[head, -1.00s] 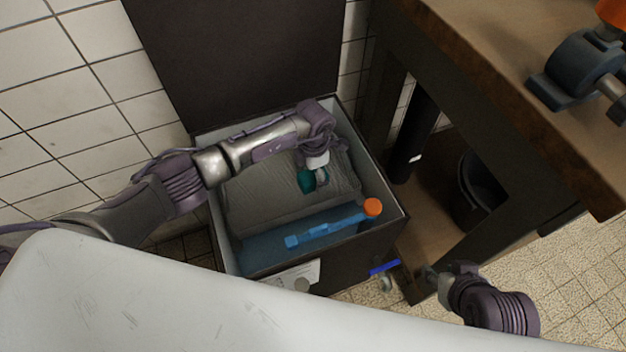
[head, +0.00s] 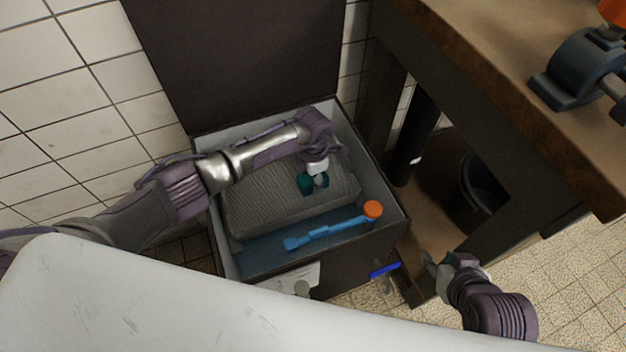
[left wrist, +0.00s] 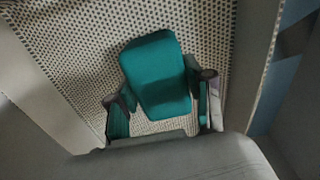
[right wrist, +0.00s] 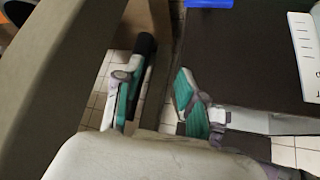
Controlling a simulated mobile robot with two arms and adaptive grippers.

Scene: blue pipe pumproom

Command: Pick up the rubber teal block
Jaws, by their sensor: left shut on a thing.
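The teal block (left wrist: 158,75) has rounded edges and sits between the two fingers of my left gripper (left wrist: 160,105) in the left wrist view. The fingers are shut on its sides. In the head view my left gripper (head: 314,184) is over the grey patterned bundle in the open box, with teal showing at its tip. I cannot tell there whether the block touches the bundle. My right gripper (right wrist: 152,100) is open and empty in the right wrist view. In the head view it (head: 440,264) is at the lower right, outside the box.
The open box (head: 399,216) holds the grey bundle (head: 260,203) and a blue tool with an orange end (head: 335,227). Its dark lid (head: 240,60) stands up behind. A wooden workbench (head: 480,70) is on the right, with a dark bin (head: 480,185) beneath.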

